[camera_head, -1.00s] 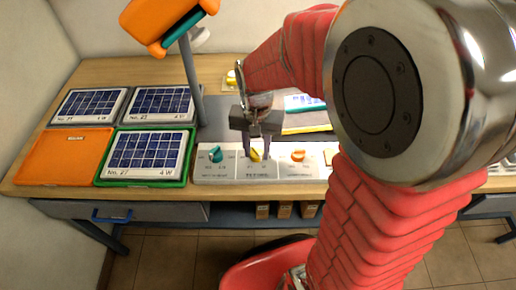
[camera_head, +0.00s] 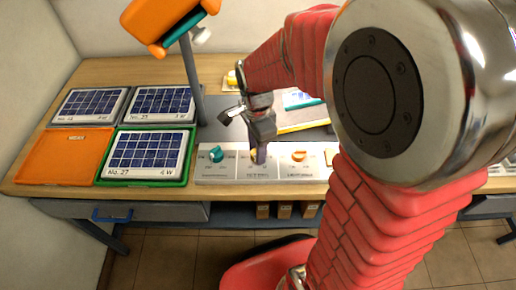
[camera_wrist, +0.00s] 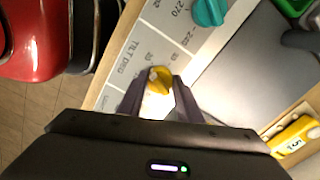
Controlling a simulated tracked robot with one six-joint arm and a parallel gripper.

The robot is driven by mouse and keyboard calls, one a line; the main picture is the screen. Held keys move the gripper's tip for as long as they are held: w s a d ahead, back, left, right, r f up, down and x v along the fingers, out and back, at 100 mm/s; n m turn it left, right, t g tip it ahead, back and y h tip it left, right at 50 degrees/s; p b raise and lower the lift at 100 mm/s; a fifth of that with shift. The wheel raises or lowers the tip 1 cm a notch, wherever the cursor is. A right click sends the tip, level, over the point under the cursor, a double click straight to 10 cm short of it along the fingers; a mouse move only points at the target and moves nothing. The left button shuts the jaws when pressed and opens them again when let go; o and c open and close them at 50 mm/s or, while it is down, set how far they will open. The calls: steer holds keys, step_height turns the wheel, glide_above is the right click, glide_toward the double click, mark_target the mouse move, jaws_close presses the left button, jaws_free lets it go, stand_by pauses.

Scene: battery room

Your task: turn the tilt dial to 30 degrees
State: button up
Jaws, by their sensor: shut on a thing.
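The tilt dial is a yellow knob (camera_wrist: 160,80) on a white panel labelled "TILT DEG" in the wrist view. My gripper (camera_wrist: 158,92) has its two fingers on either side of this knob and is shut on it. In the head view my gripper (camera_head: 260,158) comes down from above onto the middle of the panel (camera_head: 228,178), and its fingers mostly hide the yellow knob. The scale figures around the knob are partly covered by the fingers, so the knob's reading cannot be made out.
A teal knob (camera_head: 216,154) sits left of the tilt dial and an orange knob (camera_head: 299,155) right of it. Solar panels (camera_head: 146,153) and an orange tray (camera_head: 66,157) fill the table's left. An orange-headed lamp (camera_head: 168,22) stands behind.

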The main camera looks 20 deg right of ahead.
steer(key=m, duration=0.7)
steer(key=shift+d, duration=0.15)
steer(key=m, duration=0.7)
steer(key=shift+s, duration=0.1)
steer(key=o, duration=1)
steer(key=shift+o, duration=0.2)
steer(key=shift+r, duration=0.5)
step_height(320, 180, up, 13)
steer(key=shift+f, duration=0.15)
